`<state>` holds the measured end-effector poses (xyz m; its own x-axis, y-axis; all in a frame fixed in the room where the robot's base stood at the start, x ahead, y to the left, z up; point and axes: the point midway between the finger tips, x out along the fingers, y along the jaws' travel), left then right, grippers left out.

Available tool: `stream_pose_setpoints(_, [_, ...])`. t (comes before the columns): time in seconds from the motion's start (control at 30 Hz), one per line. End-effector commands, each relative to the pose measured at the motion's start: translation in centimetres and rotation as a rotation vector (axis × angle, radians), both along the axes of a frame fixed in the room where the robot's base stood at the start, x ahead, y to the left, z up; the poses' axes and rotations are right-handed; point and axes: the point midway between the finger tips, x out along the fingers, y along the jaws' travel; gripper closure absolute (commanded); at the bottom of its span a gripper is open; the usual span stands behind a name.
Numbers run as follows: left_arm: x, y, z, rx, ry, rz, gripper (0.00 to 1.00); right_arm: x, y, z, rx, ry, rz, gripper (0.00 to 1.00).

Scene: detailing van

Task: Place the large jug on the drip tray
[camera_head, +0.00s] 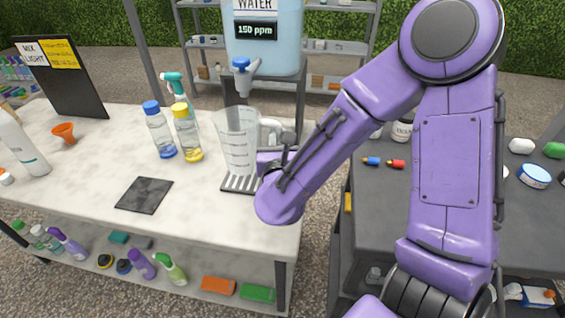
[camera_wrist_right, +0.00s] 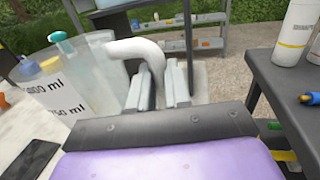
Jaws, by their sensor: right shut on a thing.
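The large clear jug (camera_head: 237,140) with printed measuring marks stands upright at the slotted drip tray (camera_head: 239,186), under the blue tap of the water tank (camera_head: 262,40). Its base is at the tray; I cannot tell whether it rests fully on it. My right gripper (camera_head: 275,145) is beside the jug on its right, shut on the jug's handle. In the right wrist view the white handle (camera_wrist_right: 138,50) passes between the two fingers (camera_wrist_right: 165,85), and the jug's wall (camera_wrist_right: 75,90) shows to the left. My left gripper is not in view.
A blue-capped bottle (camera_head: 160,132) and a yellow-capped bottle (camera_head: 187,134) stand left of the jug, with a teal spray bottle (camera_head: 177,90) behind. A dark square mat (camera_head: 144,195) lies at the front. A grey table (camera_head: 385,215) stands to the right across a gap.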

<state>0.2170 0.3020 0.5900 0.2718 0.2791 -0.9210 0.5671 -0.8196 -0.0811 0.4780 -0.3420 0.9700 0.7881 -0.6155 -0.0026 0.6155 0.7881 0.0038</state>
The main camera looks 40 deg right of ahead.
Motion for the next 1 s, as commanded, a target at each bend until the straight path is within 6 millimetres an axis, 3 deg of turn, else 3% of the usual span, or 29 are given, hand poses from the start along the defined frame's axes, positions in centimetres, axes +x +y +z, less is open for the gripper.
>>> stream_pose_setpoints(0.3, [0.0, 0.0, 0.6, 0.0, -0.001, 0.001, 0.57, 2.8, -3.6, -4.8, -0.003, 0.003, -0.001, 1.0])
stream_pose_setpoints(0.57, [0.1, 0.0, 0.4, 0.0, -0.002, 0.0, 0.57, 3.4, -4.4, -8.6, -0.003, 0.004, 0.001, 1.0])
stream_pose_setpoints(0.97, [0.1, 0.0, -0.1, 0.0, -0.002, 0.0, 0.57, 3.4, -4.4, -9.4, 0.0, -0.001, 0.0, 1.0])
stream_pose_setpoints(1.0, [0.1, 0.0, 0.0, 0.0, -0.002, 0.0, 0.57, 3.4, -4.3, -9.3, -0.001, -0.001, 0.0, 0.72])
